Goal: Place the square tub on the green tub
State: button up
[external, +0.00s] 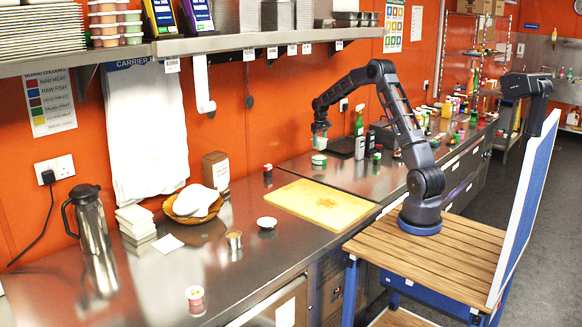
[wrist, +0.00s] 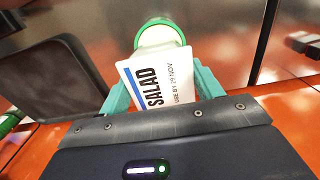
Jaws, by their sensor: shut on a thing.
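My gripper (external: 320,129) hangs over the back of the steel counter, pointing down. Its teal fingers (wrist: 163,88) are shut on the square tub, whose white label (wrist: 157,80) reads SALAD. In the external view the square tub (external: 320,142) is small and pale under the fingers. The green tub (external: 319,161) stands on the counter just below it, with a small gap seeming to show between them. In the wrist view the round green tub (wrist: 160,36), with a pale top and green rim, shows past the square tub, which hides part of it.
A yellow cutting board (external: 320,205) lies in front. The orange wall is close behind.

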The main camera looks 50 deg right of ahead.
aim_at(320, 148)
jog(key=shift+f, duration=2.5)
jog(key=shift+f, duration=0.15)
jog(key=o, duration=1.1)
